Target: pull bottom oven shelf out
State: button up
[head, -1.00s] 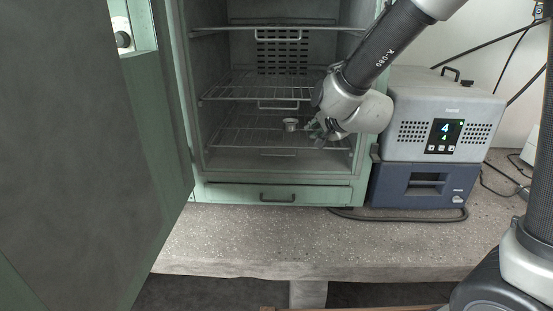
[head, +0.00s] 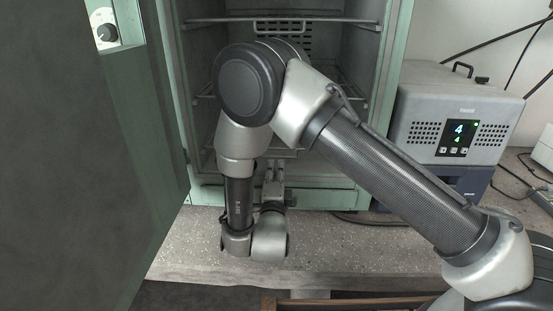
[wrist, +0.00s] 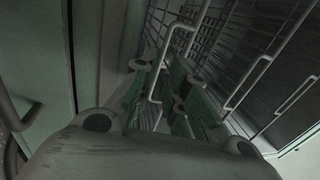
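The oven (head: 386,100) stands open, with wire shelves inside. The bottom shelf (head: 288,153) is mostly hidden behind my arm in the head view. In the wrist view, the nearest wire handle (wrist: 166,62), which looks like the bottom shelf's, runs between the fingers of my gripper (wrist: 160,88). The green-padded fingers stand apart with a gap around the bar, and I see no clear grip on it. In the head view my gripper (head: 273,178) points into the oven, low at its front.
The top shelf (head: 345,21) is above. The oven door (head: 70,150) is open at left. A grey device (head: 455,105) stands at right. The concrete bench (head: 340,255) is clear in front.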

jog(key=shift+w+r, duration=0.25)
jog(key=shift+w, duration=0.9)
jog(key=shift+w+r, duration=0.2)
jog(key=shift+w, duration=0.9)
grip_shut()
jog(key=shift+s, duration=0.1)
